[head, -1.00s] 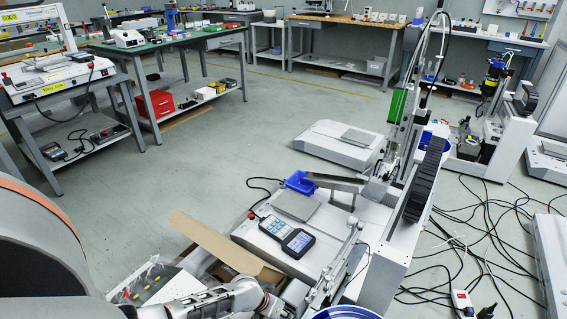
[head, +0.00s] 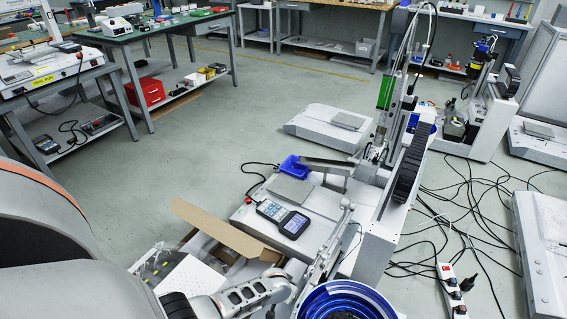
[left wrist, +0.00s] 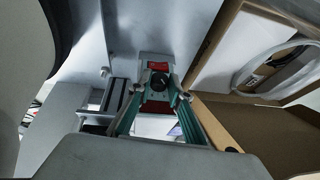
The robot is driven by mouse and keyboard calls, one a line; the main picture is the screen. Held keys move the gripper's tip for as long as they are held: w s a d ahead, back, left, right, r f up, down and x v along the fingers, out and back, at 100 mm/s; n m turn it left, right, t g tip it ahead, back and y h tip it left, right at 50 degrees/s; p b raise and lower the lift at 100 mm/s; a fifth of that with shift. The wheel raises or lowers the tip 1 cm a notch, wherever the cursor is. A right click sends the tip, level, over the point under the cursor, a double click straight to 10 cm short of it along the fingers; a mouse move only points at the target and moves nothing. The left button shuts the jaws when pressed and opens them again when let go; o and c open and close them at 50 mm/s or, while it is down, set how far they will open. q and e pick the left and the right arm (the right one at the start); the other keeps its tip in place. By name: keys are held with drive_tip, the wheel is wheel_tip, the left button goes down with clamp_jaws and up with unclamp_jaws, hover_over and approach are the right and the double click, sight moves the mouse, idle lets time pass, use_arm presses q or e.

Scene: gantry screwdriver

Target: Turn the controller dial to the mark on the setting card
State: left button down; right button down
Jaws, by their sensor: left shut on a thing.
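In the left wrist view a red and grey controller box (left wrist: 158,66) has a round black dial (left wrist: 158,83) on its face. The two teal fingers of my left gripper (left wrist: 160,90) reach to the dial from both sides and are shut on it. In the head view my left forearm and gripper (head: 262,293) are low in the picture, beside the near end of the machine; the fingertips and dial cannot be made out there. I cannot pick out the setting card in either view. My right gripper is in neither view.
An open cardboard box (head: 228,232) lies beside the gantry machine, and its flaps show close to my left gripper in the wrist view. A handheld pendant (head: 282,216) lies on the machine base. A blue bowl (head: 377,297) stands at the near end. Cables cover the floor at right.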

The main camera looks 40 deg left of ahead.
use_arm(q)
drive_tip(key=shift+s+f, duration=0.15)
drive_tip(key=shift+s, duration=0.1)
drive_tip(key=c, duration=2)
unclamp_jaws()
drive_tip(key=shift+o, duration=0.8)
drive_tip(key=shift+w, duration=0.1)
drive_tip(key=v, duration=1.2)
drive_tip(key=shift+d, duration=0.2)
drive_tip(key=shift+w, duration=0.1)
